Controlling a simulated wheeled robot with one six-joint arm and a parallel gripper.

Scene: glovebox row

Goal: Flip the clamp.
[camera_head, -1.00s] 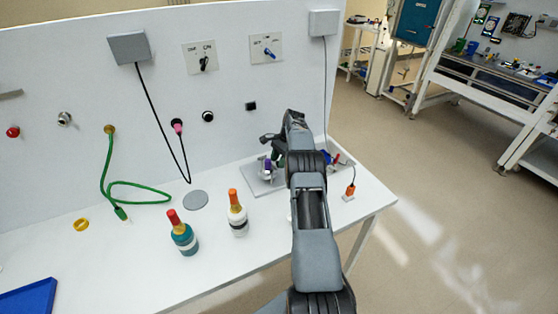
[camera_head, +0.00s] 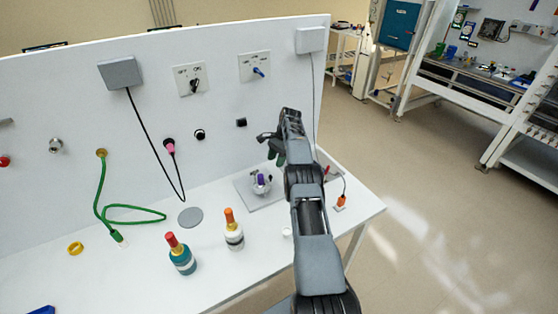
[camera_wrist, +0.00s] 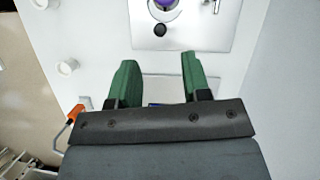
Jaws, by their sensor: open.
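A grey base plate (camera_head: 245,187) lies on the bench near the panel, with a metal fixture holding a purple piece (camera_head: 263,179). In the wrist view the plate (camera_wrist: 195,38) is at the top edge, with the purple piece (camera_wrist: 166,4) cut off, a black round knob (camera_wrist: 160,30) and a small metal part (camera_wrist: 208,4). I cannot tell which part is the clamp or how its handle stands. My gripper (camera_head: 276,150) is above and behind the fixture in the head view. Its green fingers are apart and empty in the wrist view (camera_wrist: 156,66).
Two bottles, teal (camera_head: 181,258) and white (camera_head: 233,235), stand left of my arm. A green hose (camera_head: 130,211) and black cable hang from the upright panel (camera_head: 75,110). An orange plug (camera_head: 341,201) lies near the bench's right edge. Bench space between bottles and plate is mostly clear.

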